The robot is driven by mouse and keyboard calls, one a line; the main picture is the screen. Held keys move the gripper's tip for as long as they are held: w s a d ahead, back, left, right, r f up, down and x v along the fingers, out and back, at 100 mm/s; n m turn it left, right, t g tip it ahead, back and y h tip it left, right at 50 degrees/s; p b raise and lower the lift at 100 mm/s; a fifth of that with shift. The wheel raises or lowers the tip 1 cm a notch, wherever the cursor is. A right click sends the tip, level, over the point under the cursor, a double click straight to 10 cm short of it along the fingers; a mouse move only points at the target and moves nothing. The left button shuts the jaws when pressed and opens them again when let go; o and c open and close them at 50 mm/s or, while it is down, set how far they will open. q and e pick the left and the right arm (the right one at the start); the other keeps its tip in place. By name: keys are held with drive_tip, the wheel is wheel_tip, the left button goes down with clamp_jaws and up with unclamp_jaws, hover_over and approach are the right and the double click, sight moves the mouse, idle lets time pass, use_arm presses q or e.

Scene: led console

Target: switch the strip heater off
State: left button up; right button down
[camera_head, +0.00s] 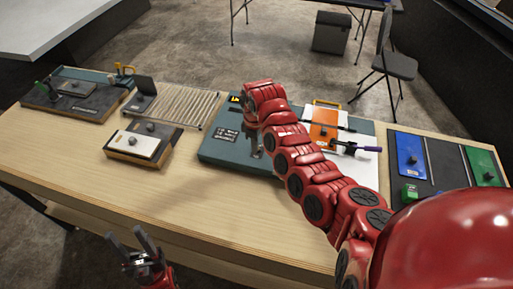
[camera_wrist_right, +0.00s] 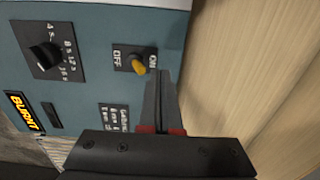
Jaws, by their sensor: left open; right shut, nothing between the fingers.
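The strip heater appears to be the teal console (camera_head: 221,147) in the middle of the bench, partly hidden by my right arm; its panel fills the left of the wrist view (camera_wrist_right: 88,75). Its toggle switch (camera_wrist_right: 138,66) has a yellow lever between OFF and ON labels, leaning toward ON. A black dial (camera_wrist_right: 44,55) and a yellow BURNT label (camera_wrist_right: 24,113) are on the same panel. My right gripper (camera_wrist_right: 161,76) is shut and empty, its fingertips close beside the lever on the ON side; contact is unclear. My left gripper (camera_head: 127,237) is open and empty, in front of the bench edge.
A white-topped block (camera_head: 134,146) and a ribbed grey rack (camera_head: 184,103) stand left of the console. An orange panel (camera_head: 323,128) is behind my right arm. Blue (camera_head: 410,155) and green (camera_head: 484,166) panels lie at the right. The bench front (camera_head: 215,215) is clear.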

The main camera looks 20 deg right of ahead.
drive_tip(key=shift+f+b, duration=0.3)
drive_tip(key=shift+f, duration=0.4)
drive_tip(key=shift+f, duration=0.1)
drive_tip(key=shift+w+d+f+b, duration=0.15)
drive_tip(key=shift+w+d+b, duration=0.1)
drive_tip(key=shift+b, duration=0.55)
drive_tip(key=shift+w+d+b, duration=0.4)
drive_tip(key=shift+w+b, duration=0.3)
drive_tip(key=shift+b, duration=0.8)
drive_tip(key=shift+r, duration=0.2)
